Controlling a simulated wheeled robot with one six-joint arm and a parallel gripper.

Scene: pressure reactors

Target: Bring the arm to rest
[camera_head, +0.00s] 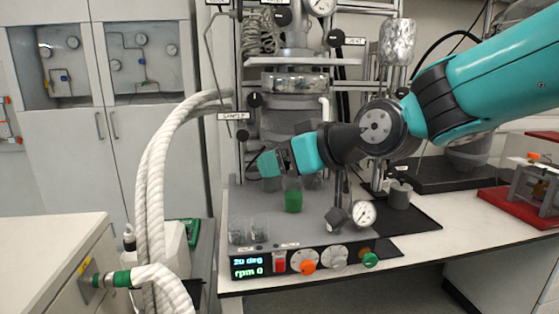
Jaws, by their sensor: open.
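My teal and black arm (490,85) reaches in from the upper right across the front of the reactor (290,105). My gripper (264,166) is at the arm's left end, open, in front of the reactor's lower part and above its grey base plate. Its fingers are small and partly overlap each other in this view. A small glass container with green liquid (293,198) stands on the base plate just below and to the right of the gripper. I cannot tell whether the gripper touches its top.
Small clear glass vessels (248,232) stand at the plate's front left. A control panel (305,262) with a display and knobs is at the front. A pressure gauge (363,213) stands at right. Thick white hoses (160,165) run at left. A red stand (522,200) is at far right.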

